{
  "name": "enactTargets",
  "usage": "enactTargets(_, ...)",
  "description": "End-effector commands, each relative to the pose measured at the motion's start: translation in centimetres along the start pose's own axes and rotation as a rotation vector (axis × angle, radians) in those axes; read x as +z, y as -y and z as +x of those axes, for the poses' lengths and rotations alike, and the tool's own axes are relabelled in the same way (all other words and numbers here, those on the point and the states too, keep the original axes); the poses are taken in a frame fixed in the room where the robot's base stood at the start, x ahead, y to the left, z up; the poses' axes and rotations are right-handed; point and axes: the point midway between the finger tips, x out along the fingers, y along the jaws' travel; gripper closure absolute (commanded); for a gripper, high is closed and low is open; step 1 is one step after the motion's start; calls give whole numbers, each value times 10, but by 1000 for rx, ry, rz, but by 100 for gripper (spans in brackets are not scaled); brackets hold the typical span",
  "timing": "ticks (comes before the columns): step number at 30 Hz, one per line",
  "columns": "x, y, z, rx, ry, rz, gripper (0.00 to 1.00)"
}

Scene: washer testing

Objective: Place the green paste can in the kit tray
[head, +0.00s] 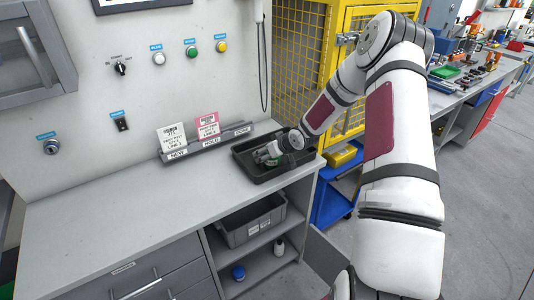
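The dark kit tray (244,165) sits on the right end of the grey counter, near its edge. My gripper (264,156) reaches in from the right and is low over the tray, pointing left. A small green patch, probably the green paste can (274,162), shows at my fingers inside the tray's outline. It is small and partly hidden by my gripper. I cannot tell whether my fingers hold it or whether it touches the tray floor.
A grey rack (205,144) with white and pink cards stands left of the tray against the wall. A grey bin (250,228) is on the shelf below. A yellow mesh cage (299,55) stands behind. The counter's left side (110,225) is clear.

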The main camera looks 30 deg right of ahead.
Motion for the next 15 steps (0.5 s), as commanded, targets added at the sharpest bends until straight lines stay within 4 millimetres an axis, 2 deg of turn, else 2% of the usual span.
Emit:
enactTargets(11,-1,0,-1,0,0,0,30)
enactTargets(15,-2,-1,-13,1,0,1,30)
